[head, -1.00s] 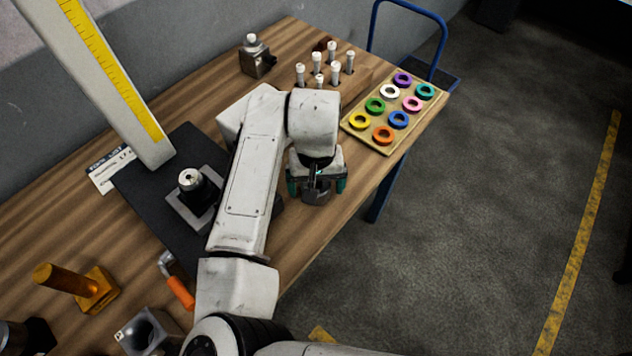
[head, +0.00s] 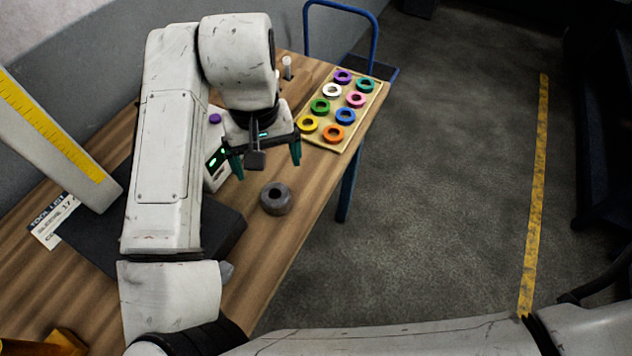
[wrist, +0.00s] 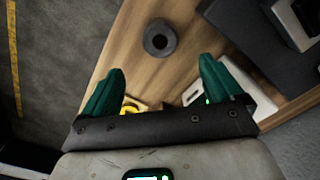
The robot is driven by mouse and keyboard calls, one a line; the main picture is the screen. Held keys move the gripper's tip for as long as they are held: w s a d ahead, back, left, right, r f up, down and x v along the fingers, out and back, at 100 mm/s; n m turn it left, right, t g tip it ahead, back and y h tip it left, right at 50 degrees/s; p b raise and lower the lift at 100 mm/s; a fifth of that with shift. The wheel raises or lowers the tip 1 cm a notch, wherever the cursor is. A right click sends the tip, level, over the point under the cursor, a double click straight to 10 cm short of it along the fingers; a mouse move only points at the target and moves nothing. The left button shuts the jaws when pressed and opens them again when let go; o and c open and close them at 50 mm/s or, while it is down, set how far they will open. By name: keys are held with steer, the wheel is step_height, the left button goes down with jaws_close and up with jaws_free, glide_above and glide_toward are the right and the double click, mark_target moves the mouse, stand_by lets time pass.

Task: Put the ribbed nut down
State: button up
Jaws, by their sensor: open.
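The ribbed nut (head: 276,198), a dark grey ring with a hole, rests on the wooden bench near its right edge. It also shows in the wrist view (wrist: 160,39), lying flat on the wood beyond my fingertips. My gripper (head: 266,163) is open and empty, raised above the bench and apart from the nut. Its two green fingers are spread wide in the wrist view (wrist: 158,78), with nothing between them but bench.
A tray (head: 327,147) of several coloured rings sits at the bench's far right corner. A white device with green lights (head: 216,160) stands left of my gripper. A dark plate (head: 100,232) lies on the left. Bare wood surrounds the nut.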

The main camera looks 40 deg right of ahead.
steer(key=shift+d, duration=0.1)
steer(key=s+d+f+t+h, duration=0.1)
steer(key=d+t+h, duration=0.15)
steer(key=d, duration=0.65)
steer(key=s+d+f+t+h, duration=0.1)
steer(key=s+d+f+h, duration=0.15)
steer(key=d, duration=0.75)
steer(key=s+a+f+n+g+y, duration=0.1)
steer(key=s+a+f+n+y, duration=0.1)
steer(key=s+a+f, duration=0.3)
steer(key=s+a+f+n+g+y, duration=0.1)
steer(key=s+a+f, duration=0.5)
steer(key=s+f, duration=0.6)
steer(key=s+n+y, duration=0.1)
steer(key=s, duration=0.1)
steer(key=shift+s+a+n+y, duration=0.25)
steer(key=shift+s+n+y, duration=0.05)
steer(key=shift+n+y, duration=0.1)
